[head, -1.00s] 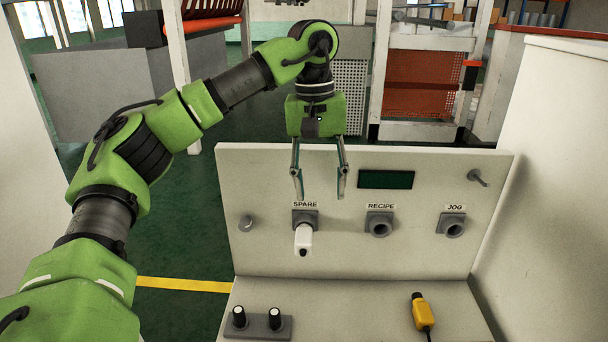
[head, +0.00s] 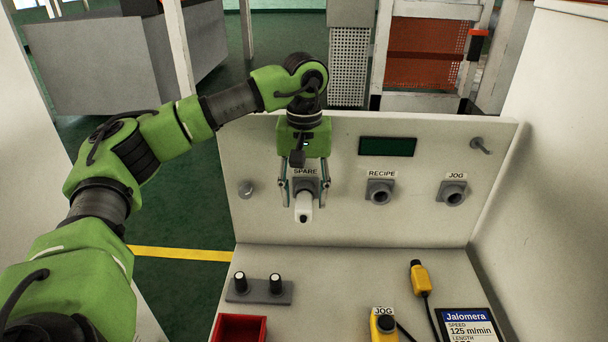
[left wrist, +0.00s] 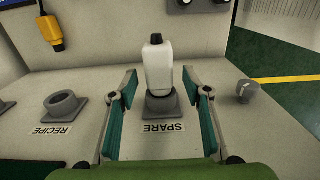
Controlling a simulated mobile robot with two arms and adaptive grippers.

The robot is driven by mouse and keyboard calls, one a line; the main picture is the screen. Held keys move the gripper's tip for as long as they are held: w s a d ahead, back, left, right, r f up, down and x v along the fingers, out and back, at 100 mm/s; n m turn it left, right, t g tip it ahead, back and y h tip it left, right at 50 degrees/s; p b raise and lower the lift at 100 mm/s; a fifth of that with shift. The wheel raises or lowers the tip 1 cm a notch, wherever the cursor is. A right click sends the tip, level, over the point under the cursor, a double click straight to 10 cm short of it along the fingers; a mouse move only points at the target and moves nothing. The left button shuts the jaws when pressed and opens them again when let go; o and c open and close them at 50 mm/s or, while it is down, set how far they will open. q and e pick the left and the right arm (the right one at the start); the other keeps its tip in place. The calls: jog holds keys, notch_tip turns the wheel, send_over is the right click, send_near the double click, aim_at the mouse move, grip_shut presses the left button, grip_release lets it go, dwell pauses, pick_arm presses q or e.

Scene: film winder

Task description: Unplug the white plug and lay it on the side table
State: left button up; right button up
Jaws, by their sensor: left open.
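The white plug (head: 303,207) sits in the grey socket labelled SPARE on the upright panel. It also shows in the left wrist view (left wrist: 158,68), standing out from the SPARE socket (left wrist: 162,104). My left gripper (head: 304,199) is open, with one finger on each side of the plug. In the left wrist view my left gripper (left wrist: 162,84) shows clear gaps between both fingers and the plug. My right gripper is not in view. No side table can be made out for certain.
The RECIPE socket (head: 380,191) and JOG socket (head: 453,193) are empty. On the desk lie a yellow plug (head: 420,278) with a cable, a yellow JOG box (head: 383,323), a red tray (head: 239,328), a knob block (head: 259,290) and a display (head: 467,325).

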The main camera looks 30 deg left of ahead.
aim_at(304, 206)
pick_arm(q)
jog(key=shift+f, duration=0.5)
jog(key=c, duration=1.2)
grip_shut()
jog(key=shift+s+d, duration=0.15)
jog(key=shift+s, duration=0.05)
jog(key=shift+s, duration=0.15)
jog(key=shift+s+d, duration=0.45)
jog(key=shift+s, duration=0.15)
jog(key=shift+s+d+b, duration=0.2)
jog(key=shift+s+b, duration=0.1)
jog(key=shift+s, duration=0.05)
